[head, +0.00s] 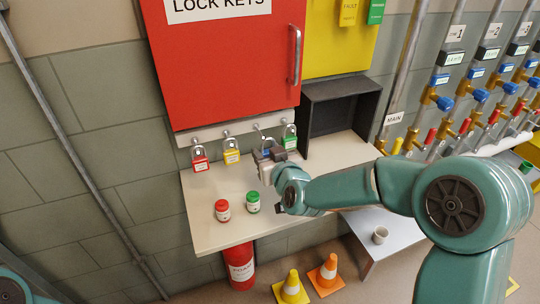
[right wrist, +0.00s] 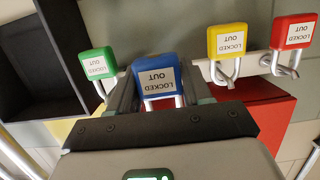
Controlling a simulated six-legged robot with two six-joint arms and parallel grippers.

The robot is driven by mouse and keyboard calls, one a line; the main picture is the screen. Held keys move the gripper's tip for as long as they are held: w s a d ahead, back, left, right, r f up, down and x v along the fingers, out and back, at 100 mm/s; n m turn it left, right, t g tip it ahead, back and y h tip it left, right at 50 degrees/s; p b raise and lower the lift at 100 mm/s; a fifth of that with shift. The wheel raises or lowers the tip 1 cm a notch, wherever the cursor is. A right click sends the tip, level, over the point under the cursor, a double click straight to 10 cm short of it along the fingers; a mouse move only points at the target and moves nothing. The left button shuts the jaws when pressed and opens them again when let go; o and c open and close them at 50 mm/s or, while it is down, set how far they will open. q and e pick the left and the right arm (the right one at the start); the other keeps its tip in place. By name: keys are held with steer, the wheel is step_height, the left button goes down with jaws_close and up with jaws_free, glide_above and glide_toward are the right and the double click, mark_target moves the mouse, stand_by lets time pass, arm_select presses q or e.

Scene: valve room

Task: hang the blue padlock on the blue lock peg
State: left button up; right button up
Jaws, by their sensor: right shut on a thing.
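The blue padlock (right wrist: 155,75) is held between the fingers of my right gripper (head: 266,158), its "LOCKED OUT" label facing the wrist camera. In the head view the blue padlock (head: 274,153) shows only partly, at the gripper's tip. It is just below the peg rail (head: 216,130), between the hanging yellow and green padlocks. Its shackle is close to the blue lock peg (head: 257,128); I cannot tell whether the shackle is around the peg or only beside it. The gripper hides the peg in the right wrist view. My left gripper is out of view.
Red (head: 200,160), yellow (head: 231,154) and green (head: 289,140) padlocks hang from the rail, the green one very near my right gripper. Red (head: 222,210) and green-lidded (head: 253,202) jars stand on the shelf (head: 205,235). A black open box (head: 338,112) stands right of the padlocks.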

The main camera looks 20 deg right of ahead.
steer(key=shift+r+p+x, duration=0.2)
steer(key=shift+p+x, duration=0.1)
steer(key=shift+x, duration=0.55)
steer(key=shift+r+p+x, duration=0.2)
steer(key=shift+p+x, duration=0.1)
steer(key=shift+x, duration=0.55)
steer(key=shift+w+a+f+b, duration=0.1)
steer(key=shift+w+f+b, duration=0.25)
steer(key=shift+w, duration=0.1)
steer(key=shift+w+f+b, duration=0.2)
steer(key=shift+w+b, duration=0.1)
steer(key=shift+w, duration=0.2)
steer(key=o, duration=1.2)
steer(key=shift+s, duration=0.1)
steer(key=v, duration=1.6)
steer(key=shift+b, duration=0.45)
